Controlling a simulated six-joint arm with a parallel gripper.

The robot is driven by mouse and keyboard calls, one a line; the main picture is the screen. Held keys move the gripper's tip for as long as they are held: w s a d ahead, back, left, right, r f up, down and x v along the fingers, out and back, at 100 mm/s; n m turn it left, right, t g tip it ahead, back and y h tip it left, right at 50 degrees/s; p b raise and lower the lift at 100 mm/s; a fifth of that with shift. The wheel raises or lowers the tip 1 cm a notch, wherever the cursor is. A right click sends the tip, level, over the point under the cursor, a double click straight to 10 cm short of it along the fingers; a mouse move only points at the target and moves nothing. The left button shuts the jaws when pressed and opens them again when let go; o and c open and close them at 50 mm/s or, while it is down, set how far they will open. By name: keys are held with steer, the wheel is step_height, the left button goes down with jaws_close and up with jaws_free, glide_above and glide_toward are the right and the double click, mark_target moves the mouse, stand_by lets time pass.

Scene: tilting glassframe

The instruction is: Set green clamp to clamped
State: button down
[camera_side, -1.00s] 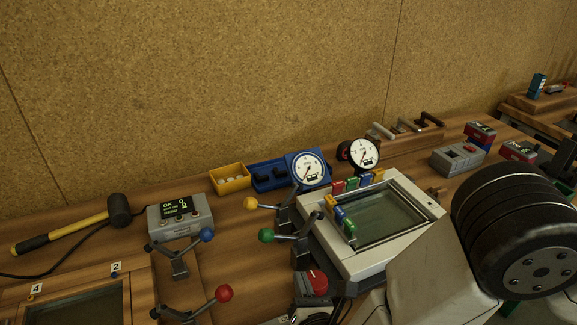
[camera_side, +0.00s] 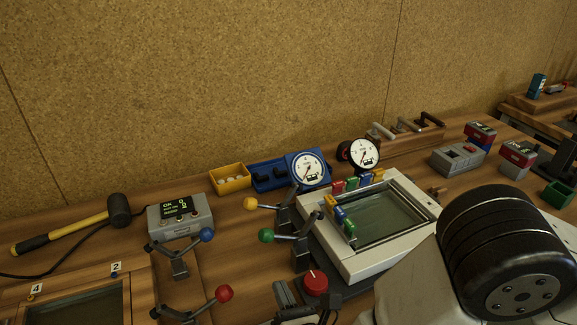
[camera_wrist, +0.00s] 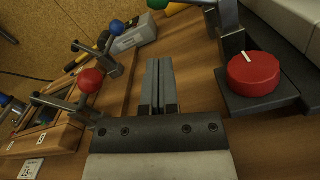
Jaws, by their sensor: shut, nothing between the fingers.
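The green clamp has a green ball knob (camera_side: 266,235) on a dark lever that reaches left from its bracket beside the pale tilting frame (camera_side: 340,265). In the wrist view only part of the green ball (camera_wrist: 157,4) shows at the top edge, with its dark bracket to the right. My gripper (camera_wrist: 158,62) is shut and empty, its two grey fingers side by side. It points toward the bench and is apart from the green knob. In the side view its tip shows low, just left of the red dial, largely cut off.
A red dial (camera_side: 315,282) on a dark base sits close right of my fingers. Clamps with a yellow knob (camera_side: 250,203), a blue knob (camera_side: 207,235) and a red knob (camera_side: 224,293) stand around. A grey display box (camera_side: 180,215) is at left. Bare wood lies between.

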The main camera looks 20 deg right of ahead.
steer(key=w, duration=0.8)
steer(key=shift+w+r, duration=0.2)
steer(key=shift+w, duration=0.05)
steer(key=shift+d+r, duration=0.1)
steer(key=shift+r+m, duration=0.1)
steer(key=shift+m, duration=0.5)
